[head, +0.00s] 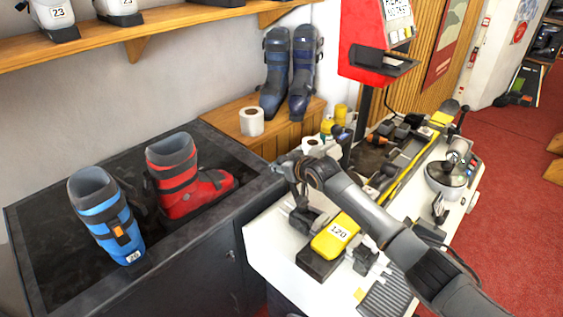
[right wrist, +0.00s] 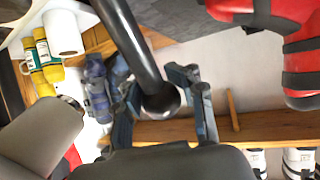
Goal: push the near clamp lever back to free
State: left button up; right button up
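My right gripper (head: 285,165) is at the left end of the white bench, beside the dark near clamp (head: 310,217). In the right wrist view, the near clamp lever (right wrist: 134,45) is a black rod with a round ball knob (right wrist: 161,103) at its end. The knob appears between the two spread fingers of the right gripper (right wrist: 162,85), with a visible gap to the right finger. I cannot tell whether it touches the left finger. My wrist hides most of the lever in the head view. My left gripper is not in view.
A yellow block marked 120 (head: 335,236) sits beside the clamp, under my forearm. A blue boot (head: 100,215) and a red boot (head: 175,165) stand on the dark counter at left. Paper rolls (head: 252,121) and navy boots (head: 276,75) are behind. A domed device (head: 447,176) stands right.

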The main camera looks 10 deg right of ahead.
jog(key=o, duration=0.4)
jog(key=shift+s+a+f, duration=0.1)
jog(key=shift+s+f, duration=0.1)
jog(key=shift+f, duration=0.1)
jog(key=shift+c, duration=0.2)
jog(key=shift+o, duration=0.5)
jog(key=shift+r, duration=0.3)
jog(key=v, duration=1.2)
